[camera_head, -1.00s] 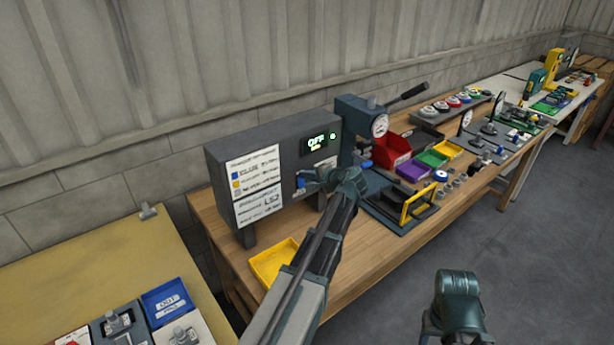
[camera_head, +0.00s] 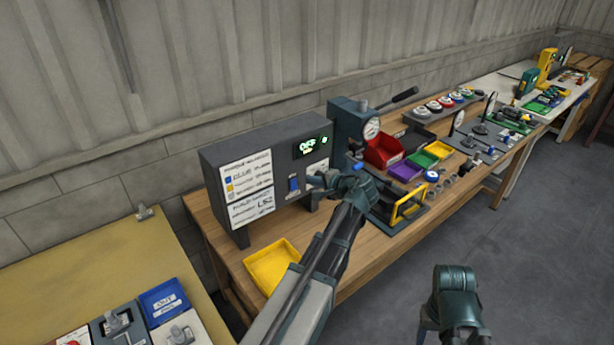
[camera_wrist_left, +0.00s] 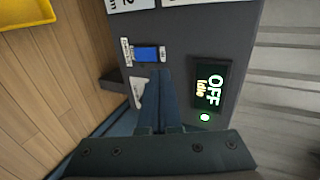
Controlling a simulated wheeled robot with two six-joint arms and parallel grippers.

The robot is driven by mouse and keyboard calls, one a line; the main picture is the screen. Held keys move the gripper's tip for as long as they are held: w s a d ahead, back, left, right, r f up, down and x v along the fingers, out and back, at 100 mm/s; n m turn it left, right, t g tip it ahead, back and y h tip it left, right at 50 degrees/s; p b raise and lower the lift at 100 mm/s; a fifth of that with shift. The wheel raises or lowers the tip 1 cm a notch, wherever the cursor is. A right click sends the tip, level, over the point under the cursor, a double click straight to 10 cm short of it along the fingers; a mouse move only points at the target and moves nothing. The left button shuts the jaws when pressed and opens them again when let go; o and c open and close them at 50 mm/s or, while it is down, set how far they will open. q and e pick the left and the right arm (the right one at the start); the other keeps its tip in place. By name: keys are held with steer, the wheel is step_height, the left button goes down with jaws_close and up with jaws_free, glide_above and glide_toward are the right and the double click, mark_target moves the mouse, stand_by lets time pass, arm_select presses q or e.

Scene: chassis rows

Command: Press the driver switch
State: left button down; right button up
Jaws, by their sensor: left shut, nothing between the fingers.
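The driver switch is a blue rocker (camera_head: 294,185) on the front of a dark grey box (camera_head: 222,160). It also shows clearly in the left wrist view (camera_wrist_left: 148,54). The box's display (camera_head: 312,146) reads OFF in green, and the left wrist view's display (camera_wrist_left: 209,90) adds "Idle" beside a green light. My left gripper (camera_head: 314,181) is shut and empty, just right of the switch in the head view. In the left wrist view its fingers (camera_wrist_left: 160,80) end near the switch, apparently not covering it. My right arm (camera_head: 455,300) is low at right; its fingertips cannot be made out.
A yellow tray (camera_head: 272,263) lies on the wooden bench before the box. A press with a gauge (camera_head: 352,125) stands right of the box, with red (camera_head: 382,150), purple and green bins beyond. A yellow-framed fixture (camera_head: 408,205) sits near the bench's front edge.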

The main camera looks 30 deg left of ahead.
arm_select(q)
steer(key=p+v, duration=0.1)
steer(key=v, duration=0.2)
steer(key=r+p+v, duration=0.1)
steer(key=v, duration=0.1)
steer(key=shift+d+r+p, duration=0.1)
steer(key=shift+r+p, duration=0.15)
steer(key=shift+p, duration=0.05)
steer(key=s+d+f+g+h, duration=0.1)
steer(key=s+d+f+h, duration=0.2)
steer(key=s+d, duration=0.4)
steer(key=s+d+f+g+h, duration=0.2)
steer(key=s+d+f+h, duration=0.2)
steer(key=d, duration=0.8)
steer(key=s+d+f+g+h, duration=0.2)
steer(key=s+d+f, duration=0.4)
steer(key=s+d, duration=0.4)
steer(key=shift+s+f+n+h+b, duration=0.2)
steer(key=shift+s+n+h+b, duration=0.15)
steer(key=shift+s+h, duration=0.6)
steer(key=shift+d, duration=0.1)
